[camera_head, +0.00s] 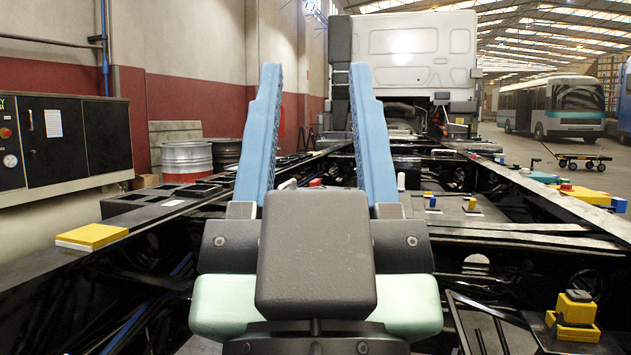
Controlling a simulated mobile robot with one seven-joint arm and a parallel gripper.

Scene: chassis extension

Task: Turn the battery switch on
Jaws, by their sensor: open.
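My gripper (315,72) fills the middle of the view, with its two blue fingers spread wide apart and pointing away over the truck chassis. Nothing is held between the fingers. I cannot tell for sure which part is the battery switch. A yellow part with a black top (575,308) stands at the lower right. A small red part (316,182) shows low between the fingers, partly hidden by my gripper body. A red-topped yellow part (566,187) sits on the right rail. No switch position is readable.
A yellow and white block (91,236) lies on the left chassis rail (50,262). Small yellow and blue parts (470,204) sit inside the frame right of my gripper. The white truck cab (415,55) stands at the far end. Air above the right rail is clear.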

